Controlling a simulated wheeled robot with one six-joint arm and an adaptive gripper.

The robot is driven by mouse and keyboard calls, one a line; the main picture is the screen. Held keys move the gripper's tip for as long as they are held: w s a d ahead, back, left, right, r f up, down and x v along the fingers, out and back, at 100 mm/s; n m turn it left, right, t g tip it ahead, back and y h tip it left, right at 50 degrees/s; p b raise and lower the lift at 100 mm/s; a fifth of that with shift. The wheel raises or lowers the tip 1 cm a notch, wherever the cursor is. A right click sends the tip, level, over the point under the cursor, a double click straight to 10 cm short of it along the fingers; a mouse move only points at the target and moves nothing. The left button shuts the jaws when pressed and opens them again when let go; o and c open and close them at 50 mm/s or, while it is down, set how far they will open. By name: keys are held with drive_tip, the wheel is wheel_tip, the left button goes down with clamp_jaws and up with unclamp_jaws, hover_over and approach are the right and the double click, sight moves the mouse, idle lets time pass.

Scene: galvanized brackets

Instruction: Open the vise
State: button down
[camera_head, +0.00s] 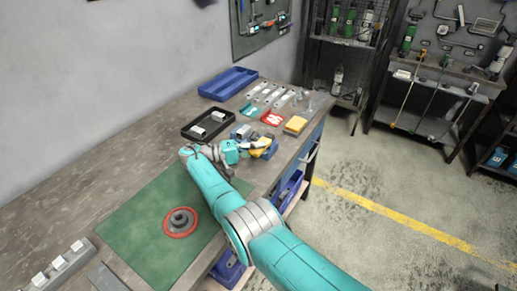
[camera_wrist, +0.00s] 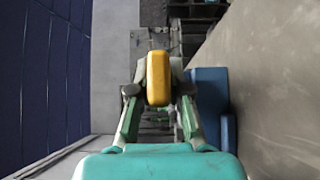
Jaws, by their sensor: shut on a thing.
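The blue vise (camera_head: 268,154) sits near the right edge of the bench, partly hidden by my gripper; part of its blue body shows at the right in the wrist view (camera_wrist: 212,100). My gripper (camera_head: 256,145) is at the vise, its two fingers (camera_wrist: 158,95) shut on a rounded yellow piece (camera_wrist: 158,78), which looks like the vise's handle. This yellow piece also shows beside the fingers in the head view. How far apart the vise jaws are, I cannot tell.
Open floor lies right of the bench.

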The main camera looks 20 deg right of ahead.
drive_tip(key=c, duration=1.1)
unclamp_jaws()
drive_tip(key=shift+w, duration=0.1)
drive_tip(key=shift+r, duration=0.15)
